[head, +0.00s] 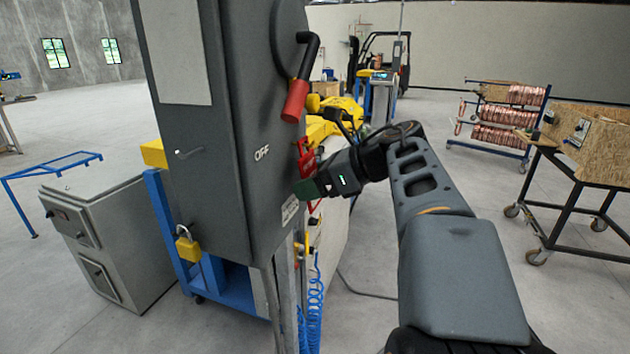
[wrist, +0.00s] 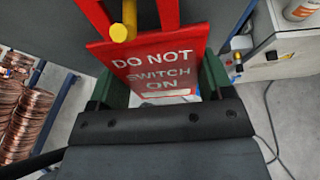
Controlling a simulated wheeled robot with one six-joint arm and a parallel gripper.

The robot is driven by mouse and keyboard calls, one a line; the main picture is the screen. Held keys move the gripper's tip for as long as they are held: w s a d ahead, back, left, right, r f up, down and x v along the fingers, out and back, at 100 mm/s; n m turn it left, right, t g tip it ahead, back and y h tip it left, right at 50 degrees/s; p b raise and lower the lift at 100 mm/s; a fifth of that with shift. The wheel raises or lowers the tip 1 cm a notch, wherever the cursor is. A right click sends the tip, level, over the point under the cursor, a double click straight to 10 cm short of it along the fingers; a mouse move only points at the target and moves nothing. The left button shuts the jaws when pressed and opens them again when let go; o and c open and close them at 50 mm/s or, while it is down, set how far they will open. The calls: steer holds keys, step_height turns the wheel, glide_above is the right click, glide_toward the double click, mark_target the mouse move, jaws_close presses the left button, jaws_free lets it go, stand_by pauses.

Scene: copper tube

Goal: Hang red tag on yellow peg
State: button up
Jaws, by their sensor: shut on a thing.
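The red tag (wrist: 152,62) reads "DO NOT SWITCH ON" and fills the upper middle of the wrist view. My gripper (wrist: 158,85) is shut on its plate, with a green finger at either side. The yellow peg (wrist: 122,32) shows its round end between the two red bars of the tag's loop, overlapping the plate's top edge. I cannot tell whether the loop rests on it. In the head view, the tag (head: 306,158) and my gripper (head: 310,189) are beside the grey switch cabinet's right side.
The grey switch cabinet (head: 232,130) stands close, marked OFF, with a red-gripped lever (head: 296,100). A yellow padlock (head: 188,247) hangs at its lower left. Blue coiled hose (head: 313,305) hangs below. A copper tube rack (head: 505,118) and a workbench (head: 575,155) stand right.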

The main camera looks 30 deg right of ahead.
stand_by(0.4)
steer(key=o, duration=1)
steer(key=shift+d, duration=0.1)
steer(key=b+v, duration=0.1)
steer(key=v, duration=1.2)
steer(key=shift+s+d+b, duration=0.2)
steer(key=shift+d+b, duration=0.05)
steer(key=shift+b, duration=0.05)
steer(key=shift+r, duration=0.1)
